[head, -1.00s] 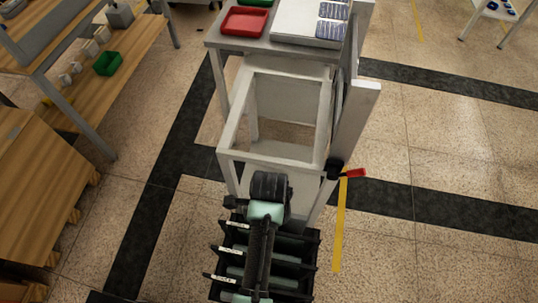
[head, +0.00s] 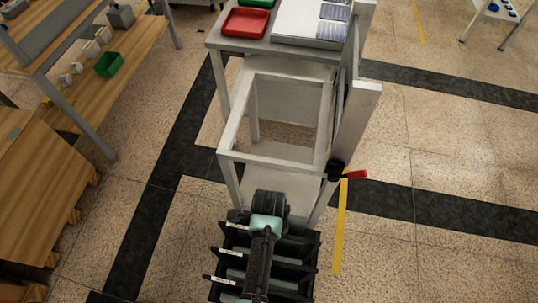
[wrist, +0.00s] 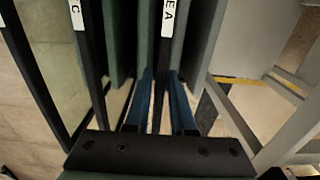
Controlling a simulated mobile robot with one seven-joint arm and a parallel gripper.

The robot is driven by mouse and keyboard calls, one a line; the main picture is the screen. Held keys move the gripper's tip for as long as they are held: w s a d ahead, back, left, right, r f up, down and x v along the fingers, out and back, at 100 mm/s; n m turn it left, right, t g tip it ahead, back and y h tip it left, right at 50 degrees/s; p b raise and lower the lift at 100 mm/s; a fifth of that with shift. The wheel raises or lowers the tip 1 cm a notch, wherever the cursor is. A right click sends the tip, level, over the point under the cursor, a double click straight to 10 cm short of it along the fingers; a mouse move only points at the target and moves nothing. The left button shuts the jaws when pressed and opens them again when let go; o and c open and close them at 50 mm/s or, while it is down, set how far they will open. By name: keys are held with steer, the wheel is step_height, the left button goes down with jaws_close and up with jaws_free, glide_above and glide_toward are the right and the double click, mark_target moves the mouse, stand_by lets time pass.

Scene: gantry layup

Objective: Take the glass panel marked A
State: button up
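In the wrist view, a white tag ending in "E A" sits on a black upright strip (wrist: 164,52) near the top centre, with green-grey panes on both sides. I cannot tell whether this strip is the edge of the glass panel or a rack divider. My gripper (wrist: 161,76) has two blue fingers, one on each side of this strip, apart from each other. No grip on it is visible. In the head view, the dark slotted rack (head: 228,268) stands at the bottom centre, with my arm hiding its middle and the tag A.
A strip tagged C (wrist: 78,40) stands left in the wrist view. A white open frame (head: 226,160) with a raised side board (head: 352,130) stands beyond the rack. A red handle (head: 354,175) juts out right. A red tray (head: 245,22) lies on the far table. Floor to the right is clear.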

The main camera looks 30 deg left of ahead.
jaws_close()
steer(key=shift+w+r, duration=0.1)
steer(key=shift+r, duration=0.05)
stand_by(0.9)
